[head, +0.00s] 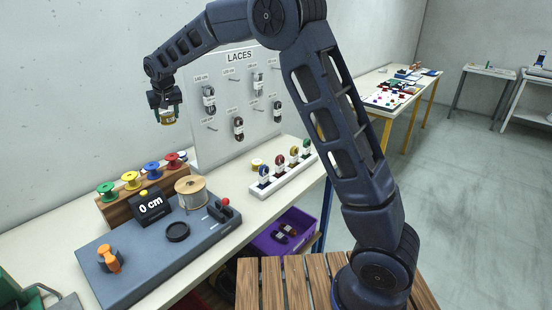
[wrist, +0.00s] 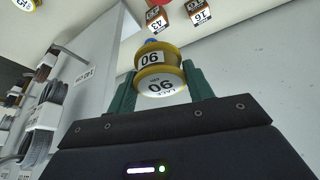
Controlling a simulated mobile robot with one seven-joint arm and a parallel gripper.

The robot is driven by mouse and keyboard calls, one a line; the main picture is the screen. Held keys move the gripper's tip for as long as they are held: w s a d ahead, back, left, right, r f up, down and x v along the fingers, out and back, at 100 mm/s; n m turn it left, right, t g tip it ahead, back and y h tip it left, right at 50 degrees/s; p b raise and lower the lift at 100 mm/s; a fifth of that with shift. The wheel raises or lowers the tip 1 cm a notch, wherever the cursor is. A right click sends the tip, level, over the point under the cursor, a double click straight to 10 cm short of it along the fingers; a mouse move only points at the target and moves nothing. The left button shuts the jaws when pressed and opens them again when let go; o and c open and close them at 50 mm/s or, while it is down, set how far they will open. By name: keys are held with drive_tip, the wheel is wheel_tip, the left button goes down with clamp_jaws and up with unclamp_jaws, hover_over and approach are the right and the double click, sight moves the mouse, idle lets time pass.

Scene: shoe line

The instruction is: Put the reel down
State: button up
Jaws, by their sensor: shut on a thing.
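The reel (head: 167,116), yellow with a white label, is held in the air by my gripper (head: 166,110) at the upper left of the head view. It hangs beside the left edge of the white LACES board, well above the table. In the wrist view the reel (wrist: 160,80) sits between the two green fingers, and its white labels carry a number that reads as 90 or 06. My gripper is shut on it. The reel's sides are partly hidden by the fingers.
The LACES board (head: 236,100) holds hanging laces. Below, the table (head: 262,205) carries a grey-blue station (head: 150,260) with a 0 cm display (head: 151,206), coloured spools, a large tan spool (head: 190,190) and a white rack (head: 284,180). A purple crate (head: 290,232) sits lower. Bare tabletop shows beside the station.

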drive_tip(key=d+r, duration=0.1)
drive_tip(key=d, duration=0.9)
drive_tip(key=m+h, duration=0.3)
drive_tip(key=m, duration=0.5)
hover_over(277, 155)
drive_tip(key=s, duration=0.2)
drive_tip(key=shift+t, duration=0.3)
drive_tip(key=f, duration=2.5)
drive_tip(key=shift+w+a+f, duration=0.1)
drive_tip(key=shift+a+f, duration=0.1)
drive_tip(key=shift+f, duration=2.9)
drive_tip(key=shift+f, duration=0.2)
drive_tip(key=o, duration=1)
drive_tip(key=shift+c, duration=0.2)
